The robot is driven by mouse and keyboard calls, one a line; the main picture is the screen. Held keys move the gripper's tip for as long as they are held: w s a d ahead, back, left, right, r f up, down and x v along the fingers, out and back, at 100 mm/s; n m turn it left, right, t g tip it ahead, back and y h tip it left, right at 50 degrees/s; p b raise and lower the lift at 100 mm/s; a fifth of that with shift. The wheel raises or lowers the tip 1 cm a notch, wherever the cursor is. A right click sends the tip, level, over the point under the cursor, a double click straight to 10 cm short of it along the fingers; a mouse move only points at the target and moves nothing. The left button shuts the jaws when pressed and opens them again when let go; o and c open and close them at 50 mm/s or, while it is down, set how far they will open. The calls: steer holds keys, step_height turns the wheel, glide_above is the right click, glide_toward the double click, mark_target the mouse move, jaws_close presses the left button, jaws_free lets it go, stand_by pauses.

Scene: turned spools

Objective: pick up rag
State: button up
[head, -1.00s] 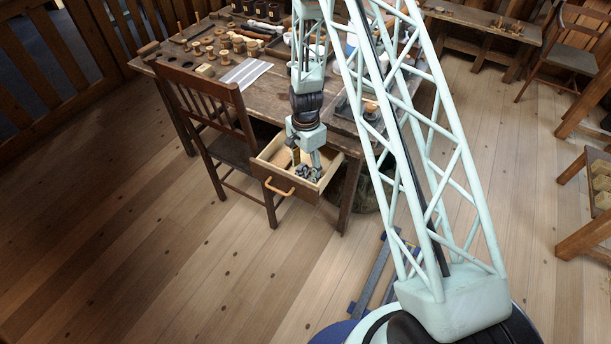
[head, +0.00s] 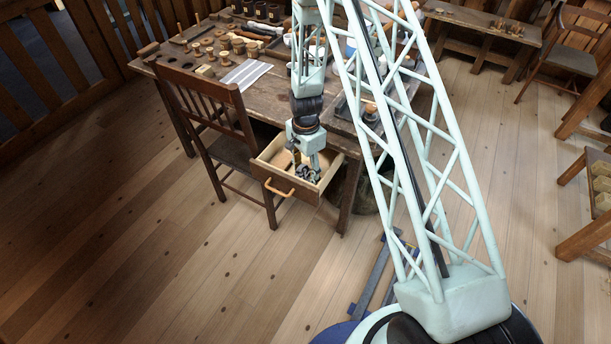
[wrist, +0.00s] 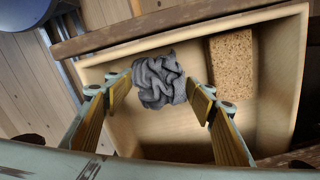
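The rag (wrist: 159,80) is a crumpled grey cloth lying in the open drawer (wrist: 270,150). In the wrist view it sits between the tips of my gripper (wrist: 160,90), whose two fingers are spread to either side of it. The left fingertip looks very near or at the rag's edge; I cannot tell if it touches. In the head view my gripper (head: 306,168) points down into the drawer (head: 312,192) under the table. The rag there is too small and too covered by the fingers to make out clearly.
A tan speckled block (wrist: 232,68) lies in the drawer beside the rag. The drawer walls stand close around my gripper. A wooden chair (head: 225,150) is just left of the drawer. The table (head: 225,98) above holds spools, cups and a striped sheet (head: 245,74).

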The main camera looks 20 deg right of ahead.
steer(key=shift+r, duration=0.1)
steer(key=shift+c, duration=0.2)
steer(key=shift+r+p, duration=0.8)
steer(key=shift+r, duration=4.1)
steer(key=shift+c, duration=0.7)
steer(key=shift+r, duration=0.1)
step_height(320, 180, up, 6)
steer(key=n, duration=1)
glide_above(306, 172)
steer(key=s, duration=0.2)
steer(key=shift+a, duration=0.1)
steer(key=shift+s+r+n, duration=0.2)
steer(key=shift+r+n, duration=0.4)
steer(key=shift+n, duration=0.3)
steer(key=shift+s+r+n, duration=0.2)
steer(key=shift+r+n, duration=0.35)
steer(key=shift+n, duration=0.35)
steer(key=shift+c, duration=0.2)
steer(key=shift+w, duration=0.1)
